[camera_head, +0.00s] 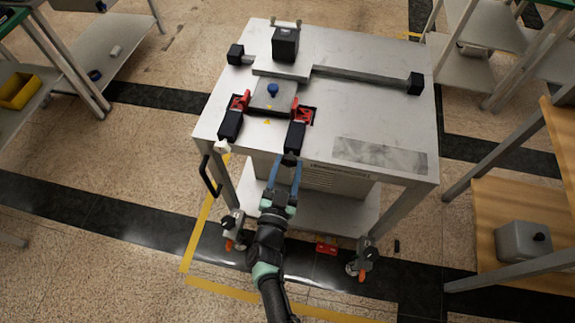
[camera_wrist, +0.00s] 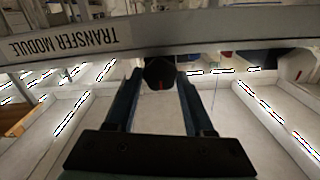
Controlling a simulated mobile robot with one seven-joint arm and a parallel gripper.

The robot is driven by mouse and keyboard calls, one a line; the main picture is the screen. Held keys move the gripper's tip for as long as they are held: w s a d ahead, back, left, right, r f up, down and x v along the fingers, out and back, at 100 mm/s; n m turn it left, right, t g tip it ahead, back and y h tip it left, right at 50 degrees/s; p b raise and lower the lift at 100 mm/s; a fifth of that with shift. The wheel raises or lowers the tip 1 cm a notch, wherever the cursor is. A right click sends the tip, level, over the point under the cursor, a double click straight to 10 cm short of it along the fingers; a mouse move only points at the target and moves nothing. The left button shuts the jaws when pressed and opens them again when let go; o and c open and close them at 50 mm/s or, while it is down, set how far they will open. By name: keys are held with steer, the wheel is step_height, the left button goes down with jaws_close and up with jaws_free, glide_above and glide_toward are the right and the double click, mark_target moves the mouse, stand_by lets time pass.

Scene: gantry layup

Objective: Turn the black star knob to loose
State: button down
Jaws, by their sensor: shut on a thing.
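The black star knob (camera_head: 289,158) is at the front edge of the metal cart table, below the right red-and-black clamp. In the wrist view the knob (camera_wrist: 159,73) shows as a dark round head with a short red mark. My gripper (camera_head: 285,166) reaches up to it from the front, with one blue finger on each side. In the wrist view the gripper (camera_wrist: 158,84) has its fingertips at the knob's sides and is shut on it. The knob's far side and shaft are hidden.
A pale knob (camera_head: 222,147) sits below the left clamp (camera_head: 231,122). The right clamp (camera_head: 297,130) stands beside a plate with a blue knob (camera_head: 272,90). A black handle (camera_head: 208,176) juts from the cart's left side.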

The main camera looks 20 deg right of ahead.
steer(key=shift+c, duration=1.4)
jaws_free()
steer(key=shift+s, duration=0.1)
steer(key=p+v, duration=0.1)
steer(key=v, duration=1.2)
steer(key=shift+p, duration=0.35)
